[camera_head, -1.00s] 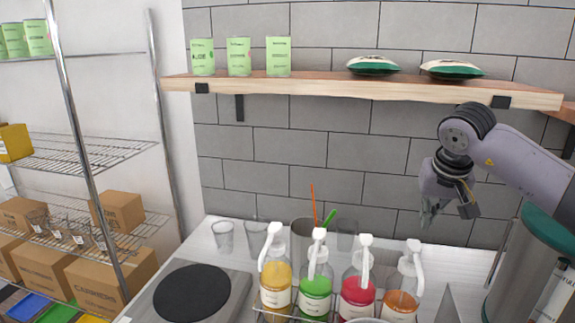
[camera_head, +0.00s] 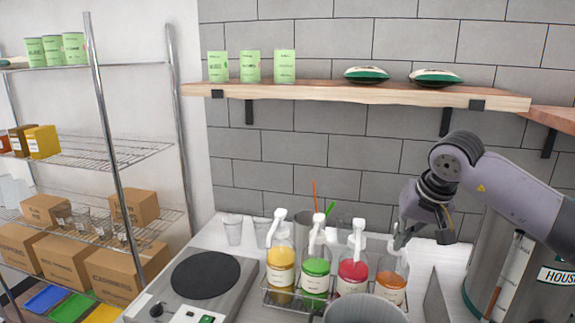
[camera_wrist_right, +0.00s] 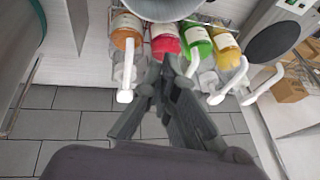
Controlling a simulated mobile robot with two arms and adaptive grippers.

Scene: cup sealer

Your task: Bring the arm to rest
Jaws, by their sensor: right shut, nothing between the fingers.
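My right arm comes in from the right in the head view. Its gripper (camera_head: 402,238) points down beside the orange syrup bottle (camera_head: 391,282), close to that bottle's pump top. In the right wrist view the gripper (camera_wrist_right: 172,62) has its fingertips together with nothing between them. The bottle row lies just beyond the fingertips there, with the orange bottle (camera_wrist_right: 126,40) at left. I cannot tell whether the gripper touches a pump. My left gripper is not in view.
Yellow (camera_head: 281,265), green (camera_head: 316,276) and red (camera_head: 353,272) pump bottles stand in a wire rack on the counter. A machine with a black disc (camera_head: 206,275) is at left. A wooden shelf (camera_head: 330,91) holds cans and packets. A large metal dispenser (camera_head: 490,265) stands at right.

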